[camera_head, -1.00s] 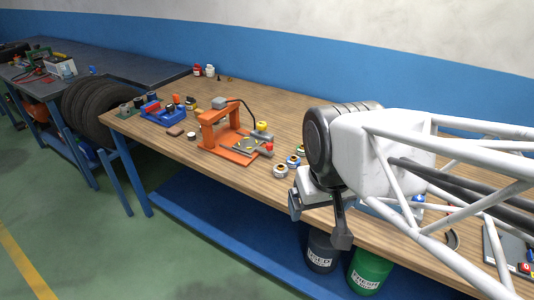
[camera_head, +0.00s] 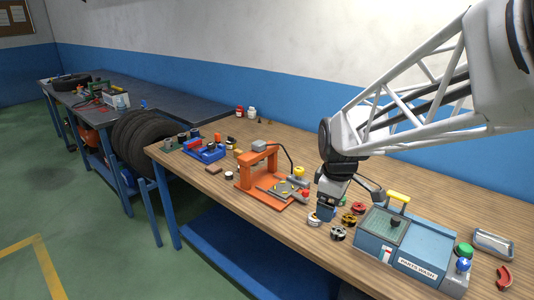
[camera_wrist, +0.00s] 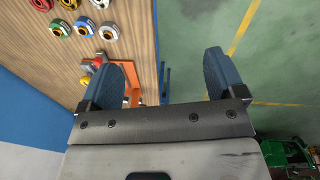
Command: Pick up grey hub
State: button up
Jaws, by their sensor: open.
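The grey hub (camera_head: 314,219) sits on the wooden workbench, partly beside my gripper (camera_head: 326,212) in the head view. In the wrist view the grey-ringed hub (camera_wrist: 109,31) is at the upper left, at the front end of a row with a blue-ringed hub (camera_wrist: 84,27) and a green-ringed hub (camera_wrist: 60,28). My gripper (camera_wrist: 162,72) is open and empty, its two blue fingers wide apart. It points downward near the bench's front edge. The right finger shows against the floor. The grey hub is outside the gap between the fingers.
An orange press (camera_head: 262,178) stands left of the hubs. Several coloured rotor-like parts (camera_head: 348,219) lie right of my gripper. A blue parts washer (camera_head: 405,240) stands farther right, with a metal tray (camera_head: 493,242) beyond it. A blue rack (camera_head: 205,151) is at the left end.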

jog(key=w+d+f+n, duration=0.2)
jog(key=w+f+n, duration=0.5)
jog(key=w, duration=0.5)
jog(key=n+g, duration=0.1)
jog(key=n, duration=0.5)
send_over(315, 214)
notch_tip(315, 214, down, 10)
jog(key=shift+r, duration=0.1)
jog(key=shift+f, duration=1.3)
jog(key=shift+s+d+f, duration=0.1)
jog(key=shift+f, duration=1.2)
jog(key=shift+s+d+f, duration=0.1)
jog(key=shift+f, duration=1.2)
jog(key=c, duration=1.2)
